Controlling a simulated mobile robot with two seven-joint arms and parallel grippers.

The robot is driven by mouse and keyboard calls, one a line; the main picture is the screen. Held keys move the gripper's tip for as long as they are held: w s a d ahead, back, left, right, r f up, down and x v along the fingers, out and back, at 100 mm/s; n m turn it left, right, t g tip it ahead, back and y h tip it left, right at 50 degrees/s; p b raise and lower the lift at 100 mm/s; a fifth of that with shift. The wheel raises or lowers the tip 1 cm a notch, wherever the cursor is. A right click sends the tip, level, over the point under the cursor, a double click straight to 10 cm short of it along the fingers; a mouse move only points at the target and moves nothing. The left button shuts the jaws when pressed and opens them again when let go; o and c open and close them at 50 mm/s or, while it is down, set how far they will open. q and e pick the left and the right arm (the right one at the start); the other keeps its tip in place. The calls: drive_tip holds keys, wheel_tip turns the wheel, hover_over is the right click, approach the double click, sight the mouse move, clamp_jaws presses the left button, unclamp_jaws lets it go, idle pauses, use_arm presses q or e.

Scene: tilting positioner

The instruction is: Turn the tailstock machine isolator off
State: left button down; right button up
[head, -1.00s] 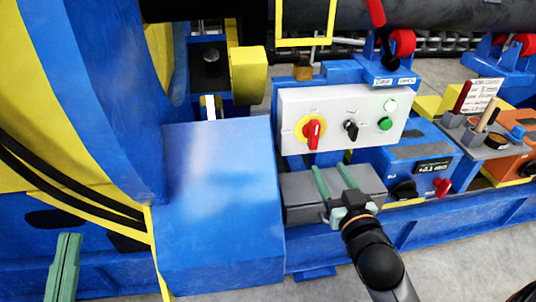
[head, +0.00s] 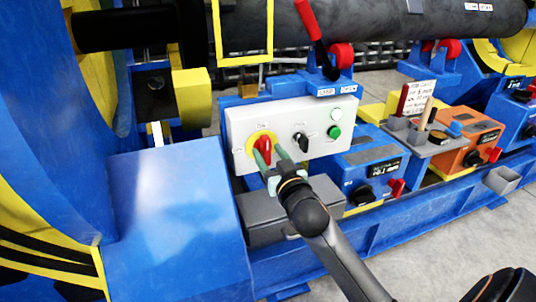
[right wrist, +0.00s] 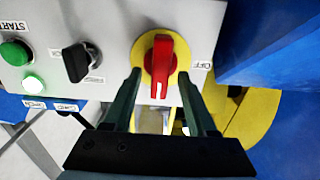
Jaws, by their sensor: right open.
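The isolator is a red handle (head: 265,146) on a yellow disc (head: 251,141), at the left of a light grey panel (head: 313,116). In the right wrist view the red handle (right wrist: 161,62) stands upright in the picture, with the OFF label (right wrist: 202,65) to the side of the yellow disc (right wrist: 143,47). My right gripper (head: 271,155) is open in front of the isolator. In the right wrist view its fingertips (right wrist: 159,75) are on either side of the handle's lower end; I cannot tell whether they touch it. My left gripper is not in view.
A black selector (head: 300,142), a green button (head: 334,132) and a lit white lamp (head: 337,114) sit right of the isolator. A grey box (head: 262,217) lies below the panel. A large blue housing (head: 175,220) stands to the left.

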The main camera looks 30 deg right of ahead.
drive_tip(key=shift+w+d, duration=0.1)
drive_tip(key=shift+w, duration=0.3)
clamp_jaws()
idle(0.4)
